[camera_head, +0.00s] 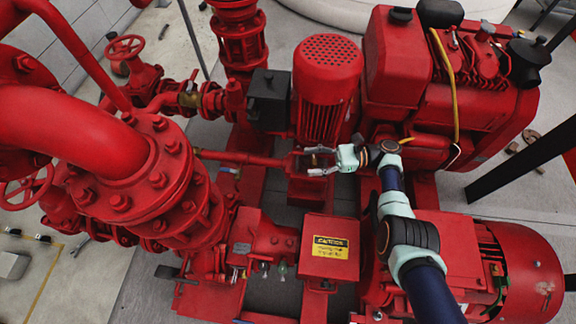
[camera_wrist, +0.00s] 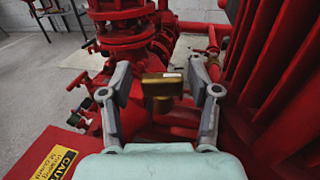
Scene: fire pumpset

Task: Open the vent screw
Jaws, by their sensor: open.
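A brass T-shaped screw (camera_wrist: 161,86), which looks like the vent screw, stands out in front of my gripper in the wrist view. It sits between the two open grey fingers, with a gap showing on each side. I cannot tell its exact depth relative to the fingertips. In the head view my gripper (camera_head: 313,161) is open, pointing left, just below the red vertical motor. The brass screw cannot be made out clearly in the head view.
The ribbed red motor (camera_head: 328,80) stands close beside my gripper and fills the right of the wrist view (camera_wrist: 280,70). A red box with a yellow caution label (camera_head: 331,247) lies below. Large red flanged pipes (camera_head: 120,190) are at left. A red engine (camera_head: 450,90) stands at upper right.

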